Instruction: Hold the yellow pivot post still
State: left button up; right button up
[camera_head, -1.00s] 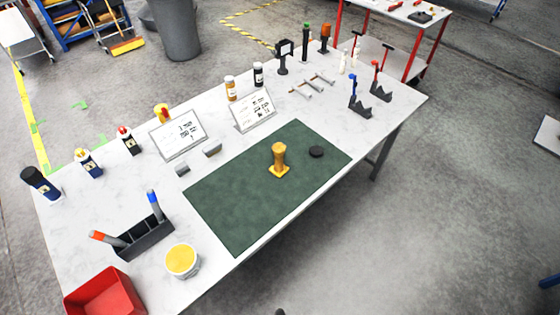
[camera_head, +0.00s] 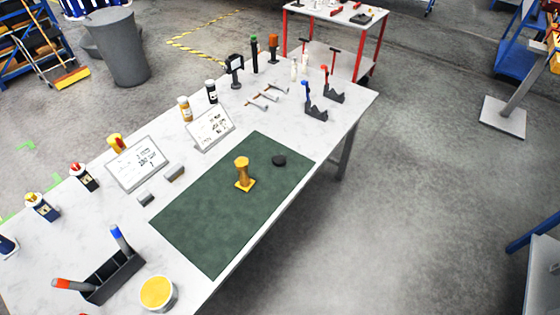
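The yellow pivot post (camera_head: 243,173) stands upright on its square base on the dark green mat (camera_head: 205,225), right of the mat's middle. A small black disc (camera_head: 279,160) lies on the mat to the right of the post, apart from it. Nothing touches the post. Neither of my grippers shows in the head view.
Behind the mat stand two sign boards (camera_head: 138,164), bottles (camera_head: 185,108) and grey blocks (camera_head: 174,173). A marker holder (camera_head: 112,277) and a yellow-topped tub (camera_head: 158,293) are at front left. Dark hook stands (camera_head: 314,108) are at the far right. Open floor lies right of the table.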

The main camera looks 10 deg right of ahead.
aim_at(244, 183)
jog(key=i+l, duration=0.15)
jog(key=l, duration=0.15)
jog(key=i+l, duration=0.15)
jog(key=l, duration=0.2)
jog(key=i+l, duration=0.15)
jog(key=l, duration=0.15)
jog(key=i+l, duration=0.15)
jog(key=l, duration=0.2)
jog(key=i+l+u, duration=0.1)
jog(key=l, duration=0.2)
jog(key=u, duration=1.15)
